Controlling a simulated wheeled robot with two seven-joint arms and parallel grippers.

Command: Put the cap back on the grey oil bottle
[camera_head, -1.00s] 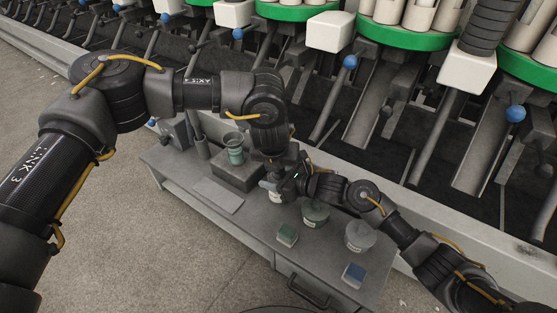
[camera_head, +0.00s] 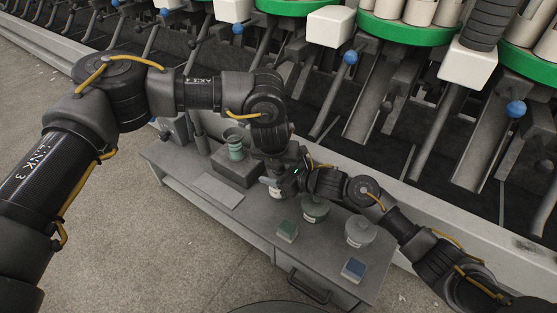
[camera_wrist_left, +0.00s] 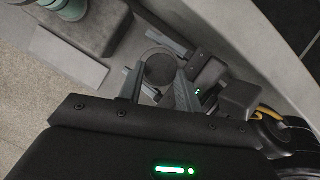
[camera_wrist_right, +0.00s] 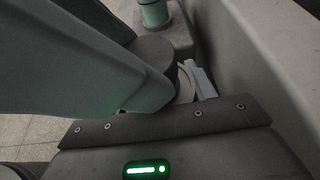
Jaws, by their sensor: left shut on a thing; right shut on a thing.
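The grey oil bottle (camera_head: 274,191) stands on the bench, pale with a label, mostly covered by my arms. My right gripper (camera_wrist_right: 182,94) is shut on it from the side; its pale round top shows in the right wrist view (camera_wrist_right: 186,86). My left gripper (camera_wrist_left: 158,88) points down over the bottle and is shut on the dark round cap (camera_wrist_left: 159,66). In the right wrist view the cap (camera_wrist_right: 155,56) is above and overlaps the bottle's top. I cannot tell whether they touch. In the head view my right gripper (camera_head: 284,184) comes in low from the right.
Two grey lidded tubs (camera_head: 315,209) (camera_head: 360,231) stand right of the bottle. A green block (camera_head: 287,230) and a blue block (camera_head: 353,269) lie in front. A green cup-like part (camera_head: 235,148) sits on a dark block. A flat plate (camera_head: 218,190) lies left. The machine stands behind.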

